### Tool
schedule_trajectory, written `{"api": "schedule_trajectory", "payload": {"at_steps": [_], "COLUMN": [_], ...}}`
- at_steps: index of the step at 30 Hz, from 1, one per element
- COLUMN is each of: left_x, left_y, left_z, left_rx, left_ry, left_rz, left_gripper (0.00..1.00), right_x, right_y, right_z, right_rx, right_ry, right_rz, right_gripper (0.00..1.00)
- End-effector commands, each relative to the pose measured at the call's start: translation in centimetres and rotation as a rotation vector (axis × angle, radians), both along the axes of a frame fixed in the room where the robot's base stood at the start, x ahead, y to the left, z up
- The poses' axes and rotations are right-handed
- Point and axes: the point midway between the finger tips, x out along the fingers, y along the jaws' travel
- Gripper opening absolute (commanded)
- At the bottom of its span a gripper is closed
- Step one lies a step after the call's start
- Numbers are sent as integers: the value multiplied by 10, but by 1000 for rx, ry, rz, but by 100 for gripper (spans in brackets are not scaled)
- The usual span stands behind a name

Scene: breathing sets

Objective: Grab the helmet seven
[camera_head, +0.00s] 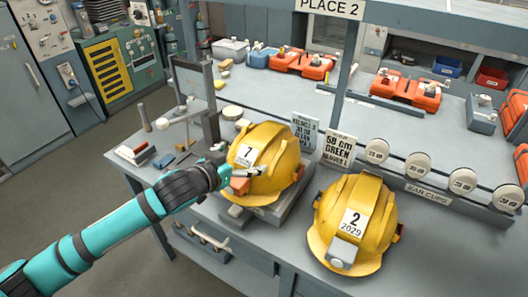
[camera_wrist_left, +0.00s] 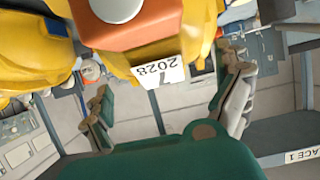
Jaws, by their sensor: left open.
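Helmet seven (camera_head: 272,162) is yellow, with a white label reading 7 and 2028. It sits on a grey stand on the workbench, left of the other yellow helmet. My left gripper (camera_head: 234,174) is at its front, just below the label and by an orange block on the helmet. In the left wrist view the open fingers (camera_wrist_left: 165,78) stand on either side of the helmet's label (camera_wrist_left: 158,72), which appears upside down, with the orange block (camera_wrist_left: 130,32) above. Nothing shows clamped between the fingers; I cannot tell whether they touch the helmet. My right gripper is not in view.
A second yellow helmet (camera_head: 376,218), labelled 2 and 2029, sits at the bench's front right. A grey post (camera_head: 347,75) and upright signs (camera_head: 340,148) stand behind the helmets. A row of round white ear cups (camera_head: 418,164) lies right. Small tools lie left.

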Motion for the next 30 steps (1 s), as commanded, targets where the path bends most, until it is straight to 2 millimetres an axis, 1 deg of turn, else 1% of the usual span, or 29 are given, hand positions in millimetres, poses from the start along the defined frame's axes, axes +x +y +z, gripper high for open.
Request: {"api": "schedule_trajectory", "payload": {"at_steps": [1,4,11,12,30], "left_x": [5,11,13,12,12], "left_y": [-4,-9,-10,-10,-10], "left_z": [-2,-6,-8,-8,-8], "left_rx": [-1,0,0,0,-1], "left_ry": [2,1,0,0,3], "left_rz": [0,-1,-1,-1,-1], "left_gripper": [100,100,100,99,20], "right_x": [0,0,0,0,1], "right_y": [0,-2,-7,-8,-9], "right_z": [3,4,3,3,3], "right_rx": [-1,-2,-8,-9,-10], "right_ry": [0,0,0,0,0], "right_rz": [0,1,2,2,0], "right_gripper": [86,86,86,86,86]}}
